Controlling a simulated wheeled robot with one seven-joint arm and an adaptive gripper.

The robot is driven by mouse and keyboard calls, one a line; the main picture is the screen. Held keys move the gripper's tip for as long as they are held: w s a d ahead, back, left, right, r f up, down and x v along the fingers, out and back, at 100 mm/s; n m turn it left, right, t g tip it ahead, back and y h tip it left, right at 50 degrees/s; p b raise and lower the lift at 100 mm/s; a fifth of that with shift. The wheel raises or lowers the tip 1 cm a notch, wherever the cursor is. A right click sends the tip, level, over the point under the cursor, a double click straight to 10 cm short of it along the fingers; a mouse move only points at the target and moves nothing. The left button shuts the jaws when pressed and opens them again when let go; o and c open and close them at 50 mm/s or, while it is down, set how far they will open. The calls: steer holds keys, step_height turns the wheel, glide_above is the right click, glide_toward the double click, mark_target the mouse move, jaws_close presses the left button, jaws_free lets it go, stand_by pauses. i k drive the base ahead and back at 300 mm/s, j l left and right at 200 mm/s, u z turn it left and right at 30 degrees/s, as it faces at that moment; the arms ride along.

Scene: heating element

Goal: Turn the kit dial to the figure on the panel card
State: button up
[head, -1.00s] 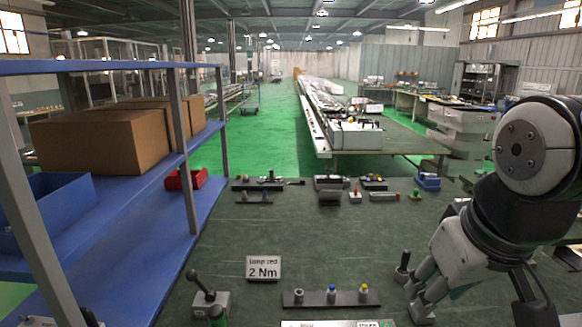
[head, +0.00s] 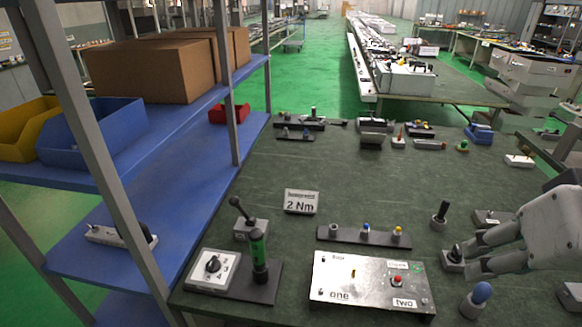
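A white dial plate with a black knob (head: 212,264) lies at the front left of the green table in the head view. Figures are printed around the knob; a 4 seems to show below it, but the pointer's setting is too small to read. A white card (head: 300,201) stands behind it and reads "2 Nm" under a smaller, unclear line. My gripper (head: 474,257) is at the right, far from the dial. Its fingers are apart, with nothing seen held, close beside a small block with a black knob (head: 452,255).
A green-handled tool (head: 258,258) stands upright beside the dial. A black lever on a block (head: 247,222) stands behind it. A silver panel (head: 370,283) marked "one" and "two" lies front centre. A blue-knobbed post (head: 477,298) stands right. Blue shelving (head: 190,190) borders the left.

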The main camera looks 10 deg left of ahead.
mark_target(213, 267)
steer(key=u, duration=1.25)
steer(key=z, duration=1.15)
steer(key=j+u, duration=0.25)
steer(key=u, duration=0.2)
steer(key=k+j+u, duration=0.1)
steer(key=j+u, duration=0.2)
steer(key=u, duration=0.15)
steer(key=i+l+z, duration=0.25)
steer(key=i+j, duration=0.05)
steer(key=i, duration=0.05)
